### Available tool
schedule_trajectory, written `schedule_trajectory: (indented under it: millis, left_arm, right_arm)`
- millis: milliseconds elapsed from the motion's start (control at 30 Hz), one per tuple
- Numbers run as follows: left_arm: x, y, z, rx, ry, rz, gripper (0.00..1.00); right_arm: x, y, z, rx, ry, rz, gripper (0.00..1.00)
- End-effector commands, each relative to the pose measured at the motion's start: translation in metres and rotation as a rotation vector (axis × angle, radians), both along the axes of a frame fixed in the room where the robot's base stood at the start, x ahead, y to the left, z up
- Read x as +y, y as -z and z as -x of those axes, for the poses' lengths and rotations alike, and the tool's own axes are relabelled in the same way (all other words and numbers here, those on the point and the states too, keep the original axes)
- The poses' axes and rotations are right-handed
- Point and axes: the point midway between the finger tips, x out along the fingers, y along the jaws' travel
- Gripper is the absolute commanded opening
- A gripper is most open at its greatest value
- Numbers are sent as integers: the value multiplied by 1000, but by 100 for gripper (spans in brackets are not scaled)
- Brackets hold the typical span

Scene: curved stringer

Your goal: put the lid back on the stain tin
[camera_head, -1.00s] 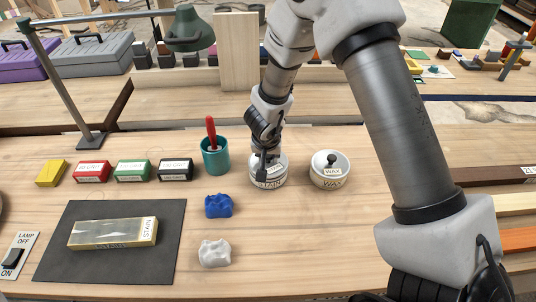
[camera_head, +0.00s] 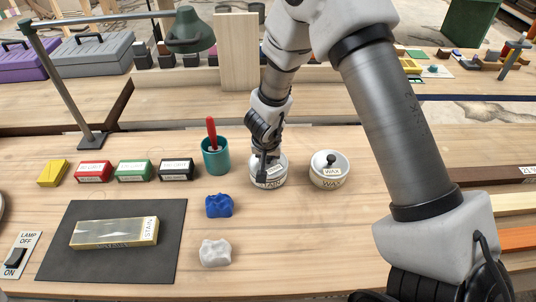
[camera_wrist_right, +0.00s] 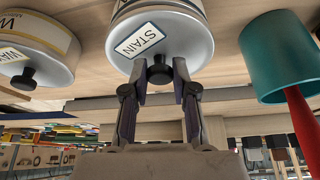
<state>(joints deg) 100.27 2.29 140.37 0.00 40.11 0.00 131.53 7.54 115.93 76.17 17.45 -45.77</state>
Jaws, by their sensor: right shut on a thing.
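The white stain tin (camera_head: 268,182) stands on the bench left of the wax tin. Its lid (camera_wrist_right: 165,40) has a STAIN label and a dark knob (camera_wrist_right: 160,73). The lid lies over the tin's mouth; whether it is fully seated I cannot tell. My right gripper (camera_head: 263,172) points down onto the tin from above. In the wrist view, its two fingers (camera_wrist_right: 162,80) are shut on the lid's knob. The gripper hides part of the lid in the head view. My left gripper is not in view.
The lidded wax tin (camera_head: 330,172) stands close on the right, and a teal cup (camera_head: 215,158) with a red-handled tool close on the left. Blue (camera_head: 219,206) and white (camera_head: 215,252) lumps lie in front.

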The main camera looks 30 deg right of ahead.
Motion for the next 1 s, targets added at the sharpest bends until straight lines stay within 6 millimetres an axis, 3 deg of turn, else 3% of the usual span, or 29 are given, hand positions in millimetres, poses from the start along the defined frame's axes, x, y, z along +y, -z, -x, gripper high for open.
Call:
schedule_trajectory:
  millis: [967, 1000]
  left_arm:
    - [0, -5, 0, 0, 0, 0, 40]
    - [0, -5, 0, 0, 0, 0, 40]
  right_arm:
    - [0, 1, 0, 0, 0, 0, 0]
    - [0, 1, 0, 0, 0, 0, 34]
